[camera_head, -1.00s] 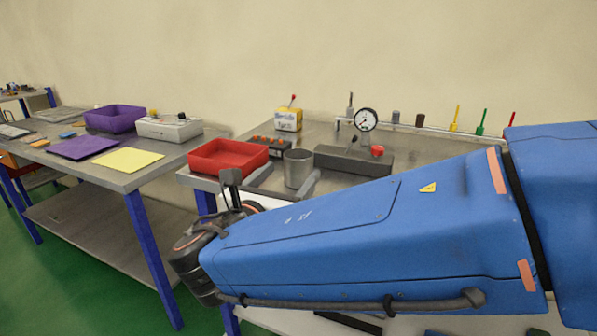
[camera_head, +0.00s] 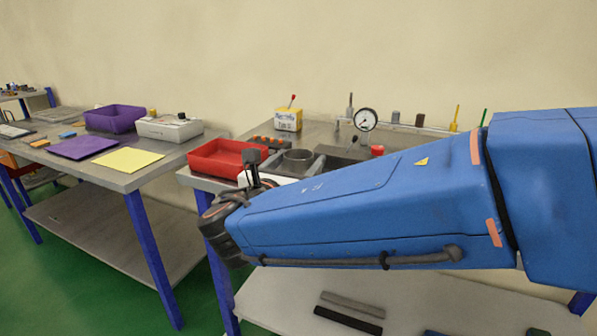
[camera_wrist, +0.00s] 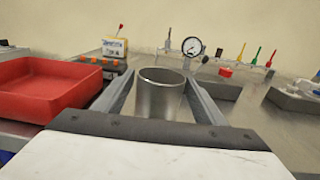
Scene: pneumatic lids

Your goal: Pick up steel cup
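The steel cup (camera_head: 298,160) stands upright on the grey workbench, and only its upper part shows in the head view behind my arm. In the wrist view the cup (camera_wrist: 160,98) stands between the two grey fingers of my gripper (camera_wrist: 158,78). The fingers are spread on either side of it, with a narrow gap visible on the left; contact on the right is hard to tell. The lower part of the cup is hidden behind the gripper's dark front edge.
A red tray (camera_head: 222,160) is close left of the cup. A block with orange knobs (camera_head: 268,143) and a yellow box (camera_head: 288,120) stand behind. A second table (camera_head: 150,175) is farther left.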

